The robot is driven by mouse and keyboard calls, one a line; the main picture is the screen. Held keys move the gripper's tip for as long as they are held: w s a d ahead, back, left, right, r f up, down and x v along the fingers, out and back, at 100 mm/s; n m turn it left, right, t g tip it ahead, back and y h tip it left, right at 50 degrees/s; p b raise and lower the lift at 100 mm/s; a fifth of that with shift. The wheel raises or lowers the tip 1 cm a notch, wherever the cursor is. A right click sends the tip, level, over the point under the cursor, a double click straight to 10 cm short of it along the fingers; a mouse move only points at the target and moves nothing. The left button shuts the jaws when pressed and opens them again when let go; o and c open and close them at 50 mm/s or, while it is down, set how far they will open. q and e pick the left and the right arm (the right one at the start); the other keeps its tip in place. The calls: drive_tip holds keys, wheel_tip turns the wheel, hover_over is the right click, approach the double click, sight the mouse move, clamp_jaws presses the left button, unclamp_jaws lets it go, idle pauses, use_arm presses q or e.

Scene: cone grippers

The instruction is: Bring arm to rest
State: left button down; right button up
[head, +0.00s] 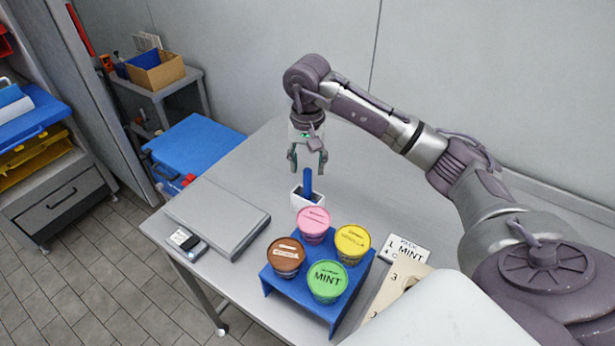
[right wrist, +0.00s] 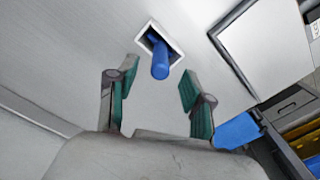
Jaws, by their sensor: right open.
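My right gripper (head: 308,160) hangs above the table, fingers pointing down and apart, with nothing between them. In the right wrist view the open fingers (right wrist: 150,100) show at the bottom. A blue stick-like handle (head: 307,182) stands in a small white holder (head: 298,196) just below the gripper. In the right wrist view the blue handle (right wrist: 160,62) leans out of the holder's square opening, beyond the fingertips and apart from them. My right arm reaches in from the right over the table. My left gripper is not in view.
A blue stand (head: 288,296) holds tubs with pink (head: 313,220), yellow (head: 352,241), brown (head: 286,254) and green (head: 327,279) lids. A MINT card (head: 404,249) lies at right. A flat grey plate (head: 218,218) and a small device (head: 187,243) lie at left. The table behind is clear.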

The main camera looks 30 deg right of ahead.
wheel_tip(320, 180, up, 6)
